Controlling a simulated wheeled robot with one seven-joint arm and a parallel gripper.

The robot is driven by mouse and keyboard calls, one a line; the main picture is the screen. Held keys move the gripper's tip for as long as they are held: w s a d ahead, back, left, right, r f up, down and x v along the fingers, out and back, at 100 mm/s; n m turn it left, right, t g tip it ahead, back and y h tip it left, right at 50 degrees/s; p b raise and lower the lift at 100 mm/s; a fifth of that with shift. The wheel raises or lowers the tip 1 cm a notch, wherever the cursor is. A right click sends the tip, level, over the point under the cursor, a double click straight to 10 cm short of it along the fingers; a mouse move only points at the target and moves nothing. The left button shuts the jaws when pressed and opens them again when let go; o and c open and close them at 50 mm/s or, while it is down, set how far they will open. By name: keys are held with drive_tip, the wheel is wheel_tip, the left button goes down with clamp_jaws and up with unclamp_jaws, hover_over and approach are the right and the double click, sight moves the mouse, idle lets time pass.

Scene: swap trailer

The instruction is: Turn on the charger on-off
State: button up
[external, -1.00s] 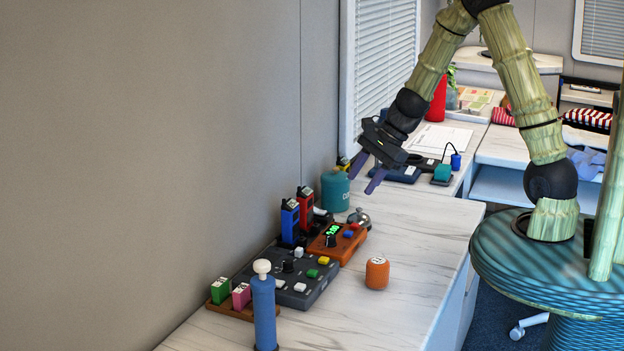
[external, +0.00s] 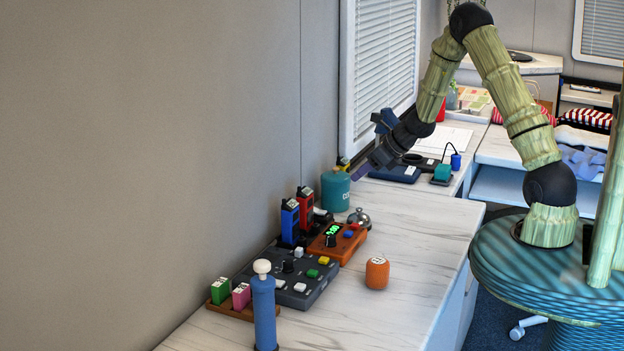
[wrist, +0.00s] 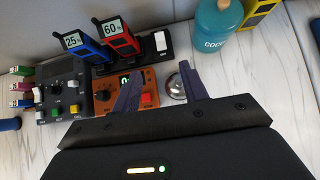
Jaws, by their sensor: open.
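The charger is a black dock (wrist: 150,59) against the wall, holding a blue handset (wrist: 84,45) and a red handset (wrist: 117,38) with small displays. A white rocker switch (wrist: 161,41) is on its right end in the wrist view. In the external view the blue handset (external: 290,221) and red handset (external: 306,208) stand upright, and the switch is mostly hidden. My gripper (wrist: 160,70) is open and empty, its fingers apart above the counter. The switch appears beyond and between the fingertips. In the external view my gripper (external: 362,171) is above and right of the dock, near the teal canister.
An orange unit (wrist: 110,78) with a green display and a silver bell (wrist: 172,86) lie in front of the charger. A teal canister (wrist: 217,22) stands right of it. A grey button panel (wrist: 60,98) is at left. An orange cylinder (external: 377,273) stands on the open counter.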

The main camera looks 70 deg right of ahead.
sight(320, 209)
drive_tip(key=p+x, duration=0.2)
drive_tip(key=x, duration=1.5)
drive_tip(key=shift+c, duration=0.4)
clamp_jaws()
drive_tip(key=shift+a+p, duration=0.1)
drive_tip(key=shift+p, duration=0.4)
drive_tip(key=shift+w+r+g+p, duration=0.1)
drive_tip(key=shift+w+g+p, duration=0.05)
drive_tip(key=shift+g+p, duration=0.3)
drive_tip(key=shift+o, duration=0.4)
unclamp_jaws()
